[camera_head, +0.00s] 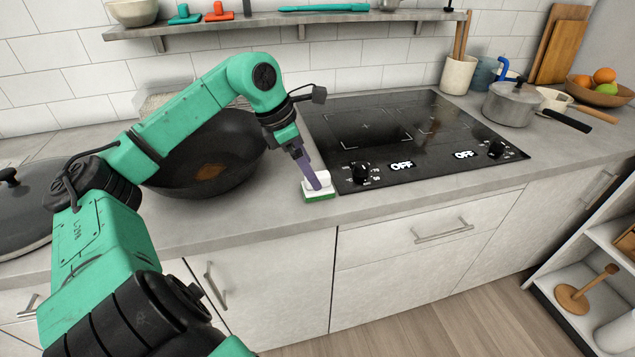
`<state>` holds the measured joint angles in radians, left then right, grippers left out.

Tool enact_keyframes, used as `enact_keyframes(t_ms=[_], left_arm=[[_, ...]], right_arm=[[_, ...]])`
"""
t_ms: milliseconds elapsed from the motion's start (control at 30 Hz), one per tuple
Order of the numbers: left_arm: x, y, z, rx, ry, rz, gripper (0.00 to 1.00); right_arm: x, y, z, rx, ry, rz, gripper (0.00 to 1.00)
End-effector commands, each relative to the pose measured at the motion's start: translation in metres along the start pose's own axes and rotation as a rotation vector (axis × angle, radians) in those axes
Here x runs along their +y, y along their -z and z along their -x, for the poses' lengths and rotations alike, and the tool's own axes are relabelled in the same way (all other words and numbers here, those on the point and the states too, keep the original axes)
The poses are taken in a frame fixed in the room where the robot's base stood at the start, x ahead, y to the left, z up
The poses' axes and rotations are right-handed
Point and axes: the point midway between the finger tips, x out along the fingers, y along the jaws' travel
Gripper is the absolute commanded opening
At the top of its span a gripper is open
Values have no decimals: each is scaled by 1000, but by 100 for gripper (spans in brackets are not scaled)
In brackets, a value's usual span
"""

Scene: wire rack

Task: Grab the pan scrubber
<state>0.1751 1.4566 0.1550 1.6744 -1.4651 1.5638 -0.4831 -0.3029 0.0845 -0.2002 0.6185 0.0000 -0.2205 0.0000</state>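The pan scrubber (319,194), a small block with a white top and a green underside, is on the grey counter near its front edge, just left of the cooktop. My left gripper (312,178) reaches down to it from above, with its purple finger parts at the scrubber's white top. The fingers overlap in this view, and I cannot tell whether they are closed on it. The scrubber appears to rest on the counter. My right gripper is not in view.
A dark wok (215,165) stands left of the scrubber, partly behind my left arm. A black cooktop (400,160) lies to the right. A lidded pan (22,215) is at far left, and a grey pot (511,106) is beyond the cooktop. A shelf (270,26) runs above.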

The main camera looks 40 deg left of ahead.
Motion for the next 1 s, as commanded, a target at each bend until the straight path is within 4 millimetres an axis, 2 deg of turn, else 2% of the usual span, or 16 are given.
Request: enact_keyframes(t_ms=[33,133,200,267,467,567,600,700,1000], left_arm=[[0,-3,-2,2,4,0,100],[1,-8,-18,-2,6,0,100],[1,-6,-36,-3,5,1,100],[1,-5,-44,-1,4,0,100],[2,-4,-48,0,1,-1,100],[2,-4,-48,0,1,-1,66],[2,-4,-48,0,1,-1,50],[2,-4,-48,0,1,-1,14],[2,-5,-45,-1,1,-1,13]], right_arm=[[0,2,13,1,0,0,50],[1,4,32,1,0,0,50],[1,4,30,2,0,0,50],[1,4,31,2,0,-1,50],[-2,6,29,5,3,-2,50],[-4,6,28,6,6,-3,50],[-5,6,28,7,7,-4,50],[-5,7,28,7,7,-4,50],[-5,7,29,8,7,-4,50]])
